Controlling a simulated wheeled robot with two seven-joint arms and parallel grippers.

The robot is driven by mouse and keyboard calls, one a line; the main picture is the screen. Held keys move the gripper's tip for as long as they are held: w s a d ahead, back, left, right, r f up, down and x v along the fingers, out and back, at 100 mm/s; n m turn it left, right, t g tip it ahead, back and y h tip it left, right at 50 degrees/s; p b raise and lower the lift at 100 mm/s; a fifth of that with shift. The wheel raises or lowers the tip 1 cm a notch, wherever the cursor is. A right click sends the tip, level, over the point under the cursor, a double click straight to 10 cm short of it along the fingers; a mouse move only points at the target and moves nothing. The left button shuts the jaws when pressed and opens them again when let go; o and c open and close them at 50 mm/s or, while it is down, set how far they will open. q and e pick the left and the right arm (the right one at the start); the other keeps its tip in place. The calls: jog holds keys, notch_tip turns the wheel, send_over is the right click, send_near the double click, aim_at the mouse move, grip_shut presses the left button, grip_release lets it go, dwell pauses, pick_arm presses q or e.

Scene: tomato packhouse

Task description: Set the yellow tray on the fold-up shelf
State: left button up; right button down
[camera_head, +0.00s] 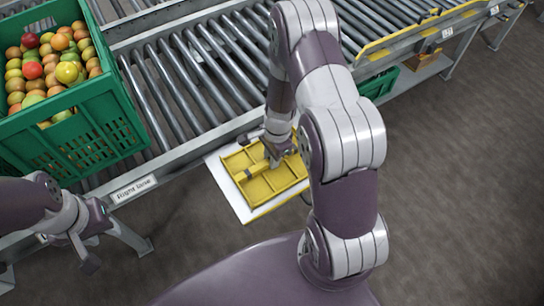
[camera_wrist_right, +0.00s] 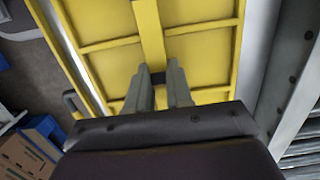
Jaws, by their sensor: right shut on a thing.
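The yellow tray (camera_head: 262,187), a shallow divided tray with a raised middle bar, lies over the white fold-up shelf (camera_head: 228,188) at the conveyor's near side. White shelf shows along its left and near edges. I cannot tell whether the tray touches the shelf or hangs just above it. My right gripper (camera_head: 271,163) is shut on the tray's middle bar. In the right wrist view, the fingers (camera_wrist_right: 160,80) close on the bar of the tray (camera_wrist_right: 203,50). My left gripper (camera_head: 86,245) is at the lower left, away from the tray; its jaw opening is unclear.
A green crate (camera_head: 112,125) of red, orange and green tomatoes stands on the roller conveyor (camera_head: 190,75) at the left. A label (camera_head: 133,189) is on the conveyor's frame. Another green crate (camera_head: 380,84) sits under the yellow-edged conveyor at the right. Floor at the right is clear.

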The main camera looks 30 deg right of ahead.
jog(key=c, duration=1)
grip_release()
jog(key=shift+f, duration=0.15)
notch_tip(320, 180, up, 12)
jog(key=d+p, duration=0.1)
jog(key=p, duration=0.4)
jog(key=s+a+r+n, duration=0.2)
jog(key=s+r+n, duration=0.1)
jog(key=n, duration=0.2)
jog(key=s+a+r+n+t+h, duration=0.1)
jog(key=s+a+r+n, duration=0.1)
jog(key=n, duration=0.4)
jog(key=s+a+r+n, duration=0.2)
jog(key=s+r+n, duration=0.2)
jog(key=r+n, duration=0.2)
jog(key=shift+a+r, duration=0.2)
jog(key=shift+a, duration=0.05)
